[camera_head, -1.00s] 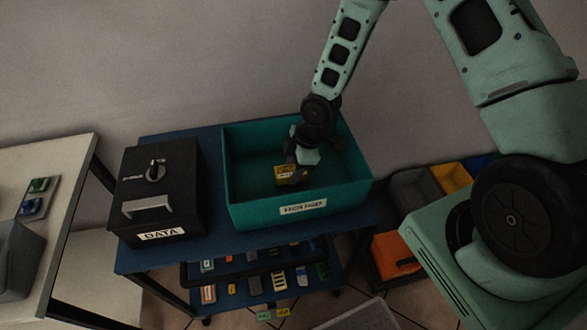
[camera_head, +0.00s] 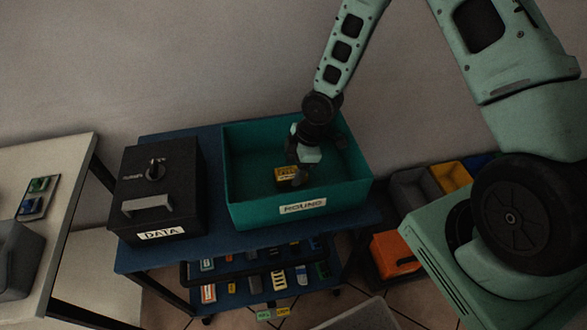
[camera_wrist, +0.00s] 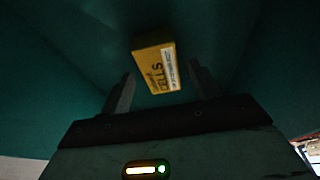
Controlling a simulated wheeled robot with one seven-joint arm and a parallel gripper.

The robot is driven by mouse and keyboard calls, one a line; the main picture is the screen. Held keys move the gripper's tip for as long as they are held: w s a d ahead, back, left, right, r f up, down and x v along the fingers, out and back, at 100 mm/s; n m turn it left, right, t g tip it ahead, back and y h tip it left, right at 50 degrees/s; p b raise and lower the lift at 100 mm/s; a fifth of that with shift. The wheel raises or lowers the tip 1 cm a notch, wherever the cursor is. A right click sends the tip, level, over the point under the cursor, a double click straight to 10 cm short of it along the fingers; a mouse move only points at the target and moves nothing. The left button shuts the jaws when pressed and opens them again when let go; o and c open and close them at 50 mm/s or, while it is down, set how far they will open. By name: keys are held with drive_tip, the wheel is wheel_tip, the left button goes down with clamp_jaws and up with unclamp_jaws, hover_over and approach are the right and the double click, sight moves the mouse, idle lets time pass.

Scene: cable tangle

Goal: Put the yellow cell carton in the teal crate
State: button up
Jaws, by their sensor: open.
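The yellow cell carton (camera_head: 286,176) is inside the teal crate (camera_head: 262,213), near the middle of its floor. In the wrist view the carton (camera_wrist: 156,68) shows its "CELLS" print and lies just beyond the fingertips, apart from them. My gripper (camera_head: 301,168) is inside the crate beside the carton. In the wrist view my gripper (camera_wrist: 160,88) has its two fingers spread with nothing between them. The crate's teal wall (camera_wrist: 50,80) fills the wrist view's background.
The crate stands on a blue cart (camera_head: 225,247) beside a black box (camera_head: 163,195) labelled "DATA". A lower shelf (camera_head: 265,280) holds several small coloured items. Grey and yellow bins (camera_head: 451,177) stand to the right, with a pale table (camera_head: 60,160) at left.

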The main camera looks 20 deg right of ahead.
drive_tip(key=w+v, duration=0.1)
drive_tip(key=v, duration=0.9)
drive_tip(key=s+a+r+m+h, duration=0.1)
drive_tip(key=s+a+r+m, duration=0.3)
drive_tip(key=s+r, duration=0.5)
drive_tip(key=s+a+r+m+h, duration=0.1)
drive_tip(key=s+a+r+m, duration=0.3)
drive_tip(key=s+r, duration=0.5)
drive_tip(key=s+a, duration=0.2)
drive_tip(key=s, duration=0.3)
drive_tip(key=shift+s+g+h, duration=0.2)
drive_tip(key=shift+g+h, duration=0.1)
drive_tip(key=shift+h, duration=0.1)
